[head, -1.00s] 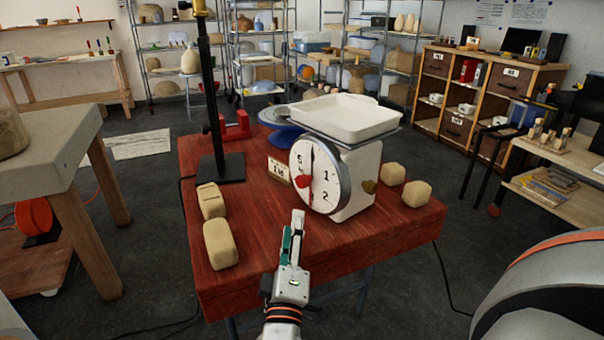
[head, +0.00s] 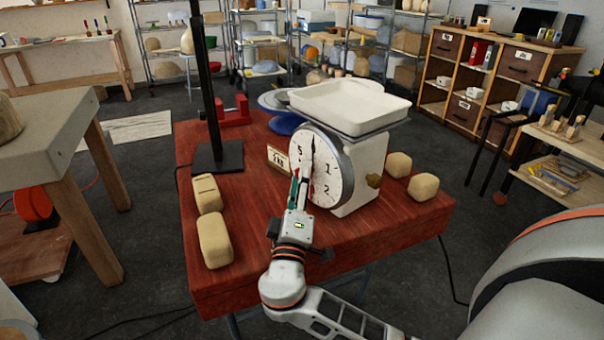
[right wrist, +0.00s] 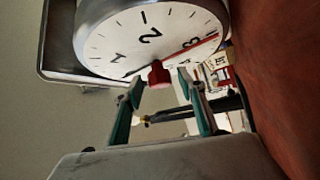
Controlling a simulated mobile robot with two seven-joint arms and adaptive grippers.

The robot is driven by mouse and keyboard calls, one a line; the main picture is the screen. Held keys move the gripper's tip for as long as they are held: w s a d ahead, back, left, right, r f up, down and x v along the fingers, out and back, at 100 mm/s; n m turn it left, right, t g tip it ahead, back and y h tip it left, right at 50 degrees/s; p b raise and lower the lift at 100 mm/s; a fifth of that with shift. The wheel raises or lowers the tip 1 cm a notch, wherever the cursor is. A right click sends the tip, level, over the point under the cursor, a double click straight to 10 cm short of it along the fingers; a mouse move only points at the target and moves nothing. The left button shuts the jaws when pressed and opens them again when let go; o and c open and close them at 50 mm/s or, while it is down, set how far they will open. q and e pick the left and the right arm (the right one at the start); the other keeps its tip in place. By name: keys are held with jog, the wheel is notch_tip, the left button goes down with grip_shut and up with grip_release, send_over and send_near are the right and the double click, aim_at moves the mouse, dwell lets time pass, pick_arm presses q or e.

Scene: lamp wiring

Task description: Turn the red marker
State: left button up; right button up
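The red marker (right wrist: 158,74) is a small red knob at the dial's lower edge in the right wrist view. In the head view it is mostly hidden behind my right gripper (head: 299,182). The dial (head: 322,168) is a round white face with numbers on the front of a white scale (head: 366,170). My right gripper, also in the right wrist view (right wrist: 160,82), is open. Its green-padded fingers stand on either side of the marker with gaps visible. My left gripper is not in view.
A white tray (head: 350,103) tops the scale. Tan blocks (head: 214,240) lie on the red table (head: 265,265) at left, and two more (head: 423,187) at right. A small card (head: 278,160) stands beside the dial. A black post (head: 214,105) rises behind.

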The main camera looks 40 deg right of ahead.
jog(key=shift+w+d+r, duration=0.2)
jog(key=shift+w+d, duration=0.25)
jog(key=shift+w, duration=0.05)
grip_shut()
